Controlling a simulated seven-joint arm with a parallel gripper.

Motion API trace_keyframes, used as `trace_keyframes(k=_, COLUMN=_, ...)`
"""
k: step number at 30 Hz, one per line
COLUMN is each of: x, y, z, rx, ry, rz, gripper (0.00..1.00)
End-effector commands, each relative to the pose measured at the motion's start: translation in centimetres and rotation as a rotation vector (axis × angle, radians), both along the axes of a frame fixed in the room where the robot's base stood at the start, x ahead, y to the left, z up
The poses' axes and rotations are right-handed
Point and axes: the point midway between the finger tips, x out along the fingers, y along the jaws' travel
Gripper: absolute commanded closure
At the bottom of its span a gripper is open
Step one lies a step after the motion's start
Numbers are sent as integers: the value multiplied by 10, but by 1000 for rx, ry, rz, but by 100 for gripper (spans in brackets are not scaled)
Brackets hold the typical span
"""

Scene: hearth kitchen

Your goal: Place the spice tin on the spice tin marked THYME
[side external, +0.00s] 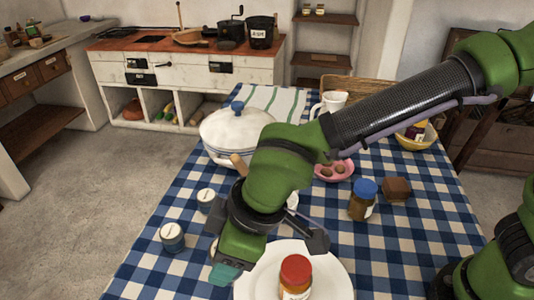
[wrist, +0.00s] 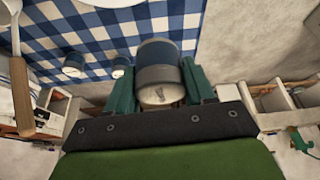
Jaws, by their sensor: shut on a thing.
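My gripper (side external: 226,271) is low over the near left part of the table, beside the white plate. In the wrist view its teal fingers (wrist: 160,88) are shut on a spice tin (wrist: 158,62) with a blue-grey body and a pale lid with dark marking. In the side view the gripper mostly hides this tin. Two other spice tins with pale lids stand on the cloth to the left, one nearer (side external: 172,237) and one farther (side external: 206,200). They also show small in the wrist view, left (wrist: 73,64) and right (wrist: 120,66). I cannot read any lid, so THYME is not identifiable.
A white plate (side external: 340,285) bears a red-lidded jar (side external: 295,275) close to my gripper. A white pot (side external: 235,130), pink dish (side external: 346,174), blue-lidded jar (side external: 363,198) and brown block (side external: 396,189) stand farther back. A wooden-handled utensil (wrist: 21,95) shows in the wrist view.

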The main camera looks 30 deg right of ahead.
Motion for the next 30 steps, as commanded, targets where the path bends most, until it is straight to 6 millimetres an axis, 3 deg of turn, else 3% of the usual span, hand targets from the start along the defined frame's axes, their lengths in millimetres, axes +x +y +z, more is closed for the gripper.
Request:
trace_keyframes(k=3, x=0, y=1, z=28, rx=5, ry=-3, rz=-1, gripper=78)
trace_keyframes(k=7, x=0, y=1, z=51, rx=3, ry=-3, rz=0, gripper=78)
trace_keyframes(k=14, x=48, y=0, z=52, rx=0, ry=1, rz=-139, gripper=78)
trace_keyframes(k=20, x=109, y=-8, z=54, rx=0, ry=0, rz=-325, gripper=78)
trace_keyframes(k=27, x=203, y=-39, z=50, rx=-2, ry=-1, rz=-631, gripper=78)
trace_keyframes(k=30, x=227, y=-49, z=49, rx=-2, ry=-1, rz=-721, gripper=78)
